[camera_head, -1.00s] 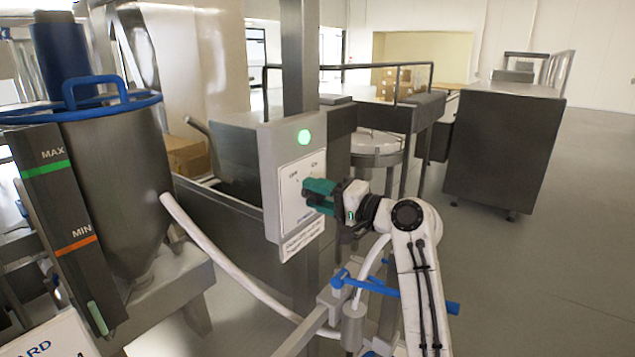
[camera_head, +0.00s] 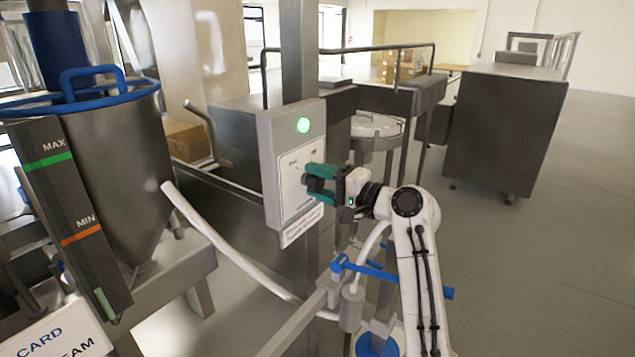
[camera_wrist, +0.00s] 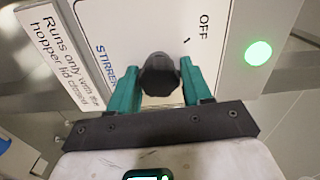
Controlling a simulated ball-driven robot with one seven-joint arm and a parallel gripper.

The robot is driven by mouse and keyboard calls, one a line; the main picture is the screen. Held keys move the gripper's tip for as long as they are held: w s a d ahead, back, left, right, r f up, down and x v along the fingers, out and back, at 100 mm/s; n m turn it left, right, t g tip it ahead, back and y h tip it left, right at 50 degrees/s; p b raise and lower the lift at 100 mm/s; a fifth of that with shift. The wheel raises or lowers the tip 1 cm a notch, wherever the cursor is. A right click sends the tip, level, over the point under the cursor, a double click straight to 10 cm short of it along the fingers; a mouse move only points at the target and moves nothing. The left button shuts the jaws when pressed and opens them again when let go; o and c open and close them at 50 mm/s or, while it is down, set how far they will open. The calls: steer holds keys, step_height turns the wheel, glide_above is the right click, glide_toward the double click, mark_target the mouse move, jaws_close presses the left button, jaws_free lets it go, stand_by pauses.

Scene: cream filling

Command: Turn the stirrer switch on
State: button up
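The stirrer switch (camera_wrist: 160,75) is a black knob on a white label plate. In the wrist view "OFF" is printed to its upper right and "STIRRER" to its left. My gripper (camera_head: 318,184) is at the control box, one teal finger on each side of the knob. In the wrist view the fingers (camera_wrist: 161,82) leave no clear gap beside the knob, so they look shut on it. The grey control box (camera_head: 266,150) carries a lit green lamp (camera_head: 303,125), which also shows in the wrist view (camera_wrist: 259,53). The knob's exact setting is hard to read.
A notice plate (camera_wrist: 62,55) reads that it runs only with the hopper lid closed. A steel hopper (camera_head: 120,160) with a blue rim stands at left. A white pipe (camera_head: 230,260) and blue-handled valve (camera_head: 395,278) are below the box. Open floor (camera_head: 560,240) lies at right.

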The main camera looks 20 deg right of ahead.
steer(key=shift+o, duration=1.3)
steer(key=shift+a, duration=0.1)
steer(key=shift+s, duration=0.1)
steer(key=b+v, duration=0.3)
steer(key=v, duration=0.7)
steer(key=shift+s+d, duration=0.25)
